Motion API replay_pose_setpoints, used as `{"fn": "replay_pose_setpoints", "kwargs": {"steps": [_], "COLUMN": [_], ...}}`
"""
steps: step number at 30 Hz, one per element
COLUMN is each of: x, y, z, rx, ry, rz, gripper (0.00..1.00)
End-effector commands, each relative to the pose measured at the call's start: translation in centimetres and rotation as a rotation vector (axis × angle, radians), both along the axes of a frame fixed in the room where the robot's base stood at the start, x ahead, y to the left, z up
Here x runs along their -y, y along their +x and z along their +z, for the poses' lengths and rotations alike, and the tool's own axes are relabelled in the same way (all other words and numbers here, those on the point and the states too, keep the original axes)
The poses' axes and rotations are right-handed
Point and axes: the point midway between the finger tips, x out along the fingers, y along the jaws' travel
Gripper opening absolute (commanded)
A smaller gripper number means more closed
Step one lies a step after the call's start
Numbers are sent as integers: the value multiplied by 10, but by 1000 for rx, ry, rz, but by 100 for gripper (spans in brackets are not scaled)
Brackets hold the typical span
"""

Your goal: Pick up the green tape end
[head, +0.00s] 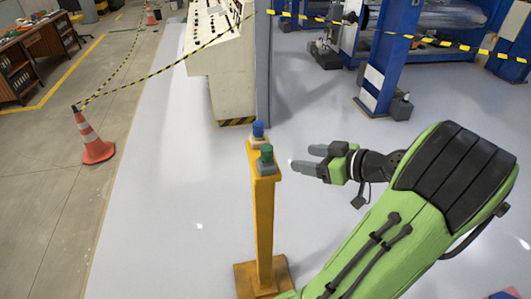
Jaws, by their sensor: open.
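The green tape end (266,153) sits on top of a yellow post (263,215), on the nearer part of the post's top. A blue-topped piece (258,129) stands just behind it on the same post. My gripper (300,160) is to the right of the green tape end, with its two grey fingers pointing left toward it. The fingers are open, with nothing between them. A small gap shows between the fingertips and the green tape end in this view.
The post stands on a square yellow base (263,277). A beige control console (220,60) and a grey column are behind it. Black-and-yellow tape (430,41) runs across the back. An orange cone (92,135) stands at left. The pale floor around the post is clear.

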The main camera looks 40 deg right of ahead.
Motion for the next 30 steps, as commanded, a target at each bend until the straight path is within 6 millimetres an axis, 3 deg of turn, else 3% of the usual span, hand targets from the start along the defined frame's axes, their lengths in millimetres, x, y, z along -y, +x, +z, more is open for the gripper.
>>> {"fn": "replay_pose_setpoints", "kwargs": {"steps": [2, 13, 24, 30], "x": [2, -8, -15, -14], "y": [3, 83, 133, 141], "z": [-1, -34, -59, -64], "rx": [17, 12, 11, 10], "ry": [-4, 0, -1, -4], "rz": [-4, 1, -1, -5], "gripper": [65, 65, 65, 65]}}
